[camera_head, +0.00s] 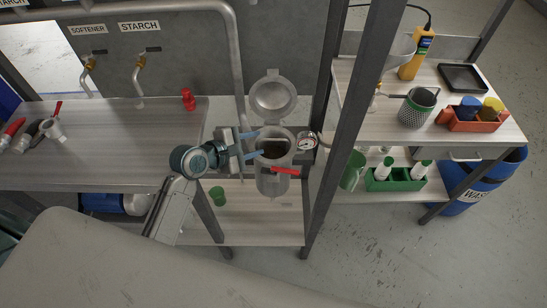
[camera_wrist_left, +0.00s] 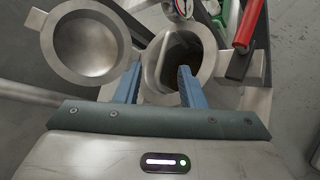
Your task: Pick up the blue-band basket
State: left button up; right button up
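No basket with a blue band can be made out in either view. My left gripper (camera_head: 255,145) is open at the mouth of a grey strainer housing (camera_head: 272,183), whose round lid (camera_head: 272,97) is swung open. In the left wrist view the two blue fingers (camera_wrist_left: 158,76) stand apart over the housing mouth, with a thin grey loop or rim (camera_wrist_left: 152,72) between them. I cannot tell whether they touch it. The housing's inside is dark, and any band there is hidden. A mesh basket with a green band (camera_head: 416,108) stands on the right shelf. My right gripper is not in view.
A red-handled lever (camera_head: 286,171) and a pressure gauge (camera_head: 307,141) sit close beside the housing. A dark frame post (camera_head: 352,120) rises to its right. A green cup (camera_head: 217,195) stands on the low shelf. A red caddy (camera_head: 470,118) is on the right shelf.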

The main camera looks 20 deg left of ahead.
aim_at(271, 140)
pick_arm(q)
jog(key=x, duration=0.2)
jog(key=p+x, duration=0.1)
jog(key=x, duration=0.2)
jog(key=p+x, duration=0.1)
jog(key=x, duration=0.1)
jog(key=shift+w+f, duration=0.15)
jog(key=shift+f, duration=0.25)
jog(key=shift+w+d+f, duration=0.25)
jog(key=shift+w+f, duration=0.05)
jog(key=shift+s, duration=0.1)
grip_shut()
